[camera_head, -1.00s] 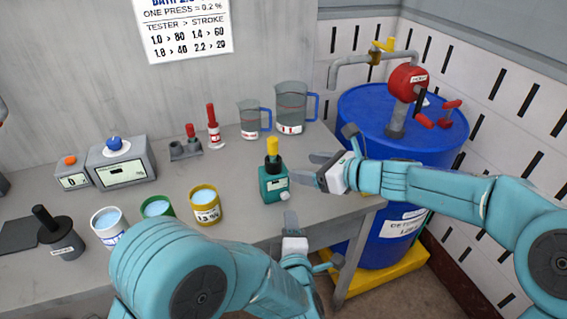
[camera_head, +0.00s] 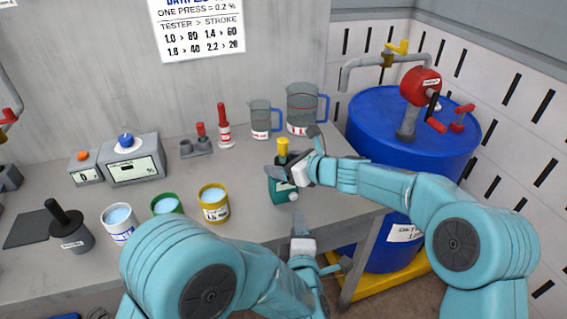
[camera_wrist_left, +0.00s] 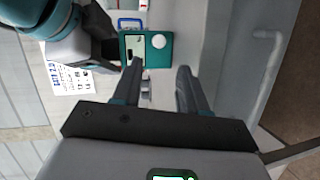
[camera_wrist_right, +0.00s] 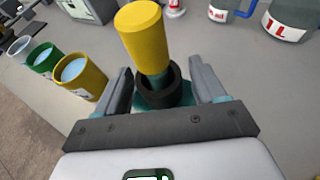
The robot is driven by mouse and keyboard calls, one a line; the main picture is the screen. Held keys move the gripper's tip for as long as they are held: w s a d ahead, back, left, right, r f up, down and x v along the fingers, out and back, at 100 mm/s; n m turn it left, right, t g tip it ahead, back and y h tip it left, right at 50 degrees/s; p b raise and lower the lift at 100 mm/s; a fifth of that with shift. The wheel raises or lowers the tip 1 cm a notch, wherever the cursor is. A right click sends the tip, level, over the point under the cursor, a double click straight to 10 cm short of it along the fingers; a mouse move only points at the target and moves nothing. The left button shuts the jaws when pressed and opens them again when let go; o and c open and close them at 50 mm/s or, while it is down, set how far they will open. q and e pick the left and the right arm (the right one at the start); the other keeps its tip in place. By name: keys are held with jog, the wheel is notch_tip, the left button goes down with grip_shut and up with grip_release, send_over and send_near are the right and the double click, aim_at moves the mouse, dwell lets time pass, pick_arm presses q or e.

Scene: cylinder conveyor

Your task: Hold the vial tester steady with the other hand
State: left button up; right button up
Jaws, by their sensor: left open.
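The vial tester, a teal box (camera_head: 282,193) with a black collar and a yellow-topped part (camera_head: 283,147) standing in it, sits on the grey bench near its front right edge. My right gripper (camera_head: 292,158) is open at its top, fingers either side. In the right wrist view the fingers (camera_wrist_right: 160,85) stand apart around the black collar (camera_wrist_right: 157,90); their contact with the box is unclear. My left gripper (camera_head: 318,238) is open and empty in front of the bench edge, below the tester. In the left wrist view, the tester's side with a small screen and white knob (camera_wrist_left: 157,41) lies ahead of the fingers.
White, green and yellow cups (camera_head: 214,204) stand left of the tester. Two jugs (camera_head: 303,108) with blue handles and a red-topped bottle (camera_head: 224,128) stand behind it. A blue drum (camera_head: 385,135) with a red pump is at right.

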aim_at(297, 199)
jog(key=c, duration=1)
jog(key=o, duration=0.5)
jog(key=c, duration=0.5)
pick_arm(q)
jog(key=c, duration=0.3)
pick_arm(e)
jog(key=shift+c, duration=0.2)
pick_arm(q)
jog(key=shift+w+d+f+g+h, duration=0.5)
jog(key=shift+w+d+f+h, duration=0.3)
jog(key=shift+w+d+f, duration=0.2)
grip_shut()
jog(key=shift+w+a, duration=0.25)
jog(key=shift+w, duration=0.7)
jog(key=shift+w+a, duration=0.25)
jog(key=shift+w, duration=0.65)
jog(key=shift+w+a, duration=0.25)
jog(key=shift+w, duration=0.7)
pick_arm(e)
jog(key=shift+f, duration=0.1)
